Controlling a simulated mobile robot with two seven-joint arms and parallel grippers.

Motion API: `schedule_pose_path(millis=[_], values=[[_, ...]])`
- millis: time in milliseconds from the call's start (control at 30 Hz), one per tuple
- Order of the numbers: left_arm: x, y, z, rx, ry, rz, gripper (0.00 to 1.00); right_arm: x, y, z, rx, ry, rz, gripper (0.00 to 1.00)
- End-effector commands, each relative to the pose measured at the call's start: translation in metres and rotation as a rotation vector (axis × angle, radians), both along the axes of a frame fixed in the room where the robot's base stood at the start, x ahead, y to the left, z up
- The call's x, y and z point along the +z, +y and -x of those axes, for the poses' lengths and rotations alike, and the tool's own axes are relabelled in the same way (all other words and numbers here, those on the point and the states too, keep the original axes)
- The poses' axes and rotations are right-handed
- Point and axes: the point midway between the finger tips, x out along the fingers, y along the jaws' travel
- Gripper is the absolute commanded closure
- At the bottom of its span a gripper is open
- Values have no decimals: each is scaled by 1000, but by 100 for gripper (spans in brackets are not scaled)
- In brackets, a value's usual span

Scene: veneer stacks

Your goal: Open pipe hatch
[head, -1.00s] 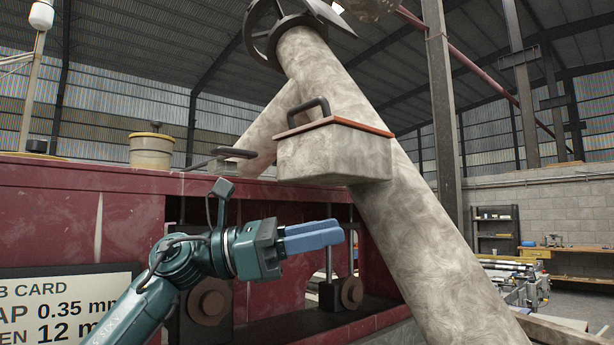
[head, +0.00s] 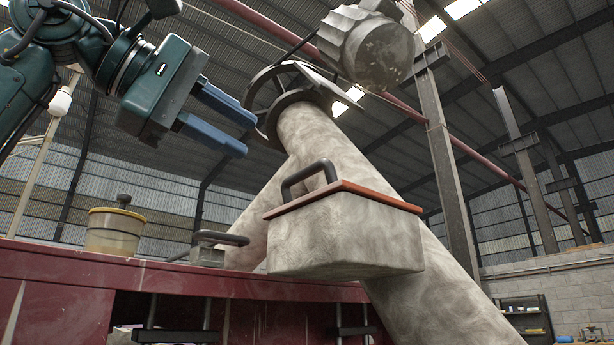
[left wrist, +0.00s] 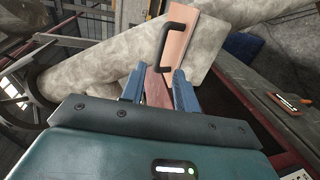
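The pipe hatch is a grey, stained box (head: 345,238) on the side of a slanting pipe. Its thin orange-red lid (head: 372,194) lies shut on top, with a dark bar handle (head: 307,174) standing up from it. My left gripper (head: 247,133) is up and to the left of the handle in the head view, its two blue fingers apart and empty. In the left wrist view, the handle (left wrist: 166,50) and lid (left wrist: 188,42) show just beyond the open fingertips (left wrist: 158,82), not touching them. My right gripper is not in view.
A wheel-like ring (head: 262,100) and a ribbed grey drum (head: 365,45) sit near the pipe's top, close to my left gripper. A yellowish pot (head: 114,231) and a second dark handle (head: 220,238) stand on the red machine (head: 60,270).

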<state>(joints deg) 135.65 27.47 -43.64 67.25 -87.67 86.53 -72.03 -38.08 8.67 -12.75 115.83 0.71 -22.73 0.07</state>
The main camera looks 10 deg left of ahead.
Motion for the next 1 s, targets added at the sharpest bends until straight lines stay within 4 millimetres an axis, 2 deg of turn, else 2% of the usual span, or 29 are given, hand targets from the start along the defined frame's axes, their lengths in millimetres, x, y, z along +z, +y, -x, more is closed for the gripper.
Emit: schedule_pose_path(millis=[133,500,700,1000], values=[[-7,-23,-22,-3,6,-2,69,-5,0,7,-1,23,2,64],[-20,-70,-69,-3,5,1,69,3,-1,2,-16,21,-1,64],[-23,-79,-78,-3,3,0,69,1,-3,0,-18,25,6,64],[-24,-80,-79,-3,2,1,71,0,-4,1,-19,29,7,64]])
